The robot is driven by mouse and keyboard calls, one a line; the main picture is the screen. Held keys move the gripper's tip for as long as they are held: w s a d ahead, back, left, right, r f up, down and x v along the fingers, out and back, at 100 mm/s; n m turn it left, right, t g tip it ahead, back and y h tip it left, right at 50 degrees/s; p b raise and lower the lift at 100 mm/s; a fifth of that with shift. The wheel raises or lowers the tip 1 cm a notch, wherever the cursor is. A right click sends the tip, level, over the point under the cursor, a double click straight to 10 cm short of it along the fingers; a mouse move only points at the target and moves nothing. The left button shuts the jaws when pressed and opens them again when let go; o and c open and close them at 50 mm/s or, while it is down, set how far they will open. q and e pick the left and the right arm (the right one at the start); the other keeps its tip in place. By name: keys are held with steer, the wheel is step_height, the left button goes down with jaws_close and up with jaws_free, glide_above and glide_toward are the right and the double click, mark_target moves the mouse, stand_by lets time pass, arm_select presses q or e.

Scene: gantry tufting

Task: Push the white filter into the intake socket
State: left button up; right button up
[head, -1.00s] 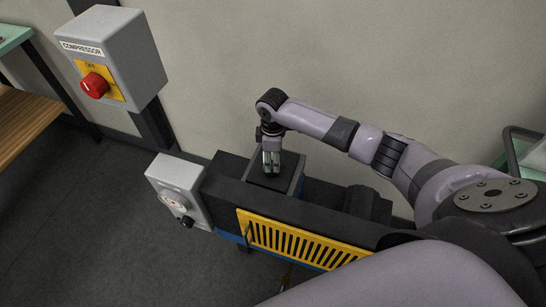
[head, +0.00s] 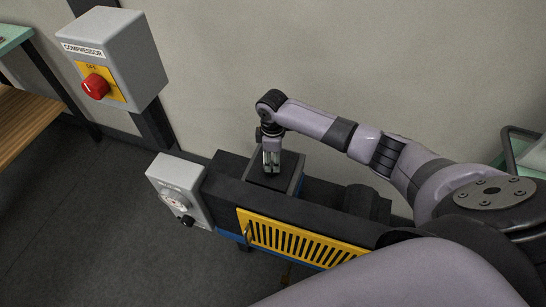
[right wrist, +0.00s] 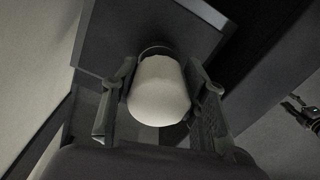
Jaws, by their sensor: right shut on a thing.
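The white filter (right wrist: 158,92) is a rounded white cylinder between the two fingers of my right gripper (right wrist: 160,108) in the right wrist view. A dark curved rim (right wrist: 155,50), seemingly the intake socket, shows at the filter's far end against a dark grey block. How deep the filter sits in it cannot be told. In the head view my right gripper (head: 271,165) points down at the top of the dark block (head: 290,184) on the machine. The filter and socket are hidden there by the fingers.
A grey compressor box (head: 130,60) with a red knob (head: 95,86) stands at upper left. A grey gauge box (head: 178,188) and a yellow slotted grille (head: 300,241) are on the machine. The wall is close behind. Floor at lower left is clear.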

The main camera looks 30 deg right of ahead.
steer(key=shift+f+b, duration=0.35)
steer(key=shift+f, duration=0.45)
steer(key=shift+s+f, duration=0.15)
steer(key=shift+a+p, duration=0.1)
steer(key=shift+p, duration=0.6)
stand_by(0.8)
steer(key=shift+r+p, duration=0.2)
steer(key=shift+p, duration=0.15)
steer(key=shift+m+p, duration=1.05)
steer(key=shift+m, duration=0.25)
steer(key=shift+f+m, duration=0.1)
steer(key=shift+m, duration=0.2)
